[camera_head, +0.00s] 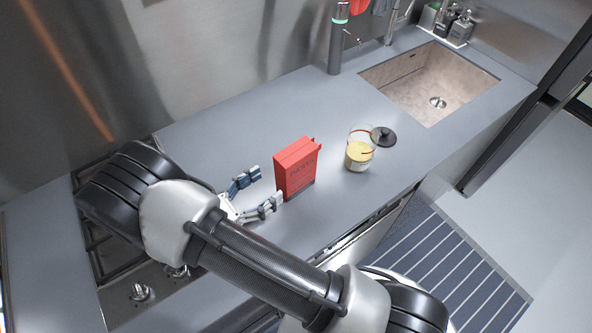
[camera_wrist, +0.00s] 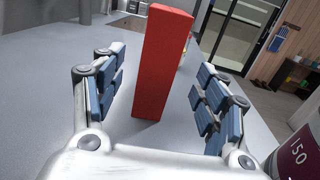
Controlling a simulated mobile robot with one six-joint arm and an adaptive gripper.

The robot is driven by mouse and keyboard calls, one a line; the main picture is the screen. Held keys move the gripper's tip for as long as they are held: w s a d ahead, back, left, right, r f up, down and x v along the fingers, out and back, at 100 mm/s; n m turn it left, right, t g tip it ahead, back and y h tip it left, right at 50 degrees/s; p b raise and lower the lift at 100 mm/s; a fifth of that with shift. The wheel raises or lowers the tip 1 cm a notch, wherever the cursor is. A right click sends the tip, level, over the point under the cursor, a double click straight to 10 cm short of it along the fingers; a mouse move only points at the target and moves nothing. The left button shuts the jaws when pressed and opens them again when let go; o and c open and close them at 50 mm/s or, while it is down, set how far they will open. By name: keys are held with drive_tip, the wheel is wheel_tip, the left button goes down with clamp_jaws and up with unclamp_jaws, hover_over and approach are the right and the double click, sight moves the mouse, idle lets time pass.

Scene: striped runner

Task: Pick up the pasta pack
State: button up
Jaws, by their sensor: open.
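The pasta pack is a red box (camera_head: 295,171) standing upright on the grey counter, with dark lettering on its front. My gripper (camera_head: 262,190) is open at the box's left side in the head view, its fingers pointing toward it. In the wrist view the red box (camera_wrist: 163,62) stands between the two blue-padded fingers of my gripper (camera_wrist: 160,92), a little ahead of them. There is a clear gap on each side, and neither finger visibly touches it. The box's lower end meets the counter in the wrist view.
A glass jar with yellow contents (camera_head: 359,152) stands right of the box, with a dark round lid (camera_head: 383,137) beside it. A sink (camera_head: 432,84) lies at the back right. A stove (camera_head: 112,240) is at the left. The counter (camera_head: 225,135) behind the box is clear.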

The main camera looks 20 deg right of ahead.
sight(280, 177)
drive_tip(key=x, duration=0.5)
drive_tip(key=b+x, duration=0.1)
drive_tip(key=x, duration=0.3)
drive_tip(key=shift+w+d+r, duration=0.1)
drive_tip(key=shift+d+r, duration=0.1)
drive_tip(key=shift+r, duration=0.2)
drive_tip(key=shift+c, duration=0.6)
drive_tip(key=c, duration=1.3)
drive_tip(key=shift+r, duration=0.1)
wheel_tip(280, 177, up, 20)
drive_tip(key=p, duration=0.5)
